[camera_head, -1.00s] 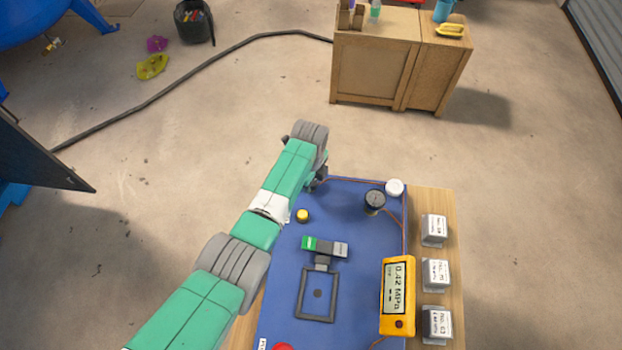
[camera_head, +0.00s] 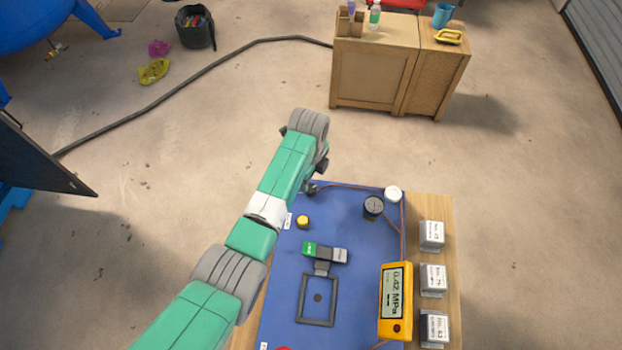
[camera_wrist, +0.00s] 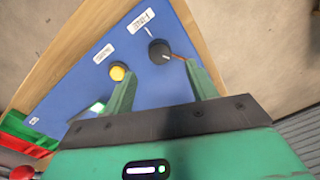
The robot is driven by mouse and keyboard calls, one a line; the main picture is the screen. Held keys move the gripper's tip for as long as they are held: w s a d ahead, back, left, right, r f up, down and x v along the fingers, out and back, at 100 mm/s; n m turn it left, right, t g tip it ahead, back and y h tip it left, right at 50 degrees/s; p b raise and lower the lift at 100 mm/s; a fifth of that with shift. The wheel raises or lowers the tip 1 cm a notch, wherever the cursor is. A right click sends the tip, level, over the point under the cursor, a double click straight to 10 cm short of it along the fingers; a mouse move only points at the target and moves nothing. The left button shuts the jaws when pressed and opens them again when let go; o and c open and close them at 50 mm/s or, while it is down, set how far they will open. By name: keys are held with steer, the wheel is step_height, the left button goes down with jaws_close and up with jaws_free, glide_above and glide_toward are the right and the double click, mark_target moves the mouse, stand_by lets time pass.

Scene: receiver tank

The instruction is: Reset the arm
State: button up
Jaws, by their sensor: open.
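My green and grey arm (camera_head: 284,180) reaches over the left edge of a blue panel (camera_head: 345,240) in the head view. Its end is above the panel's far left corner, and the arm mostly hides my gripper there. In the wrist view my gripper (camera_wrist: 163,90) has two green fingers spread apart with nothing between them. A black knob (camera_wrist: 160,52) and a yellow button (camera_wrist: 117,72) lie on the panel beyond the fingers. The yellow button also shows in the head view (camera_head: 303,222).
The panel carries a green and grey lever piece (camera_head: 325,252), a dark gauge (camera_head: 373,207), a white cap (camera_head: 393,194) and a yellow meter (camera_head: 396,300) reading 0.42 MPa. Labelled blocks (camera_head: 433,280) stand along the right. A wooden cabinet (camera_head: 372,75) stands behind; open floor surrounds the bench.

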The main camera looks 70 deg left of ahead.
steer(key=shift+r, duration=0.35)
stand_by(0.3)
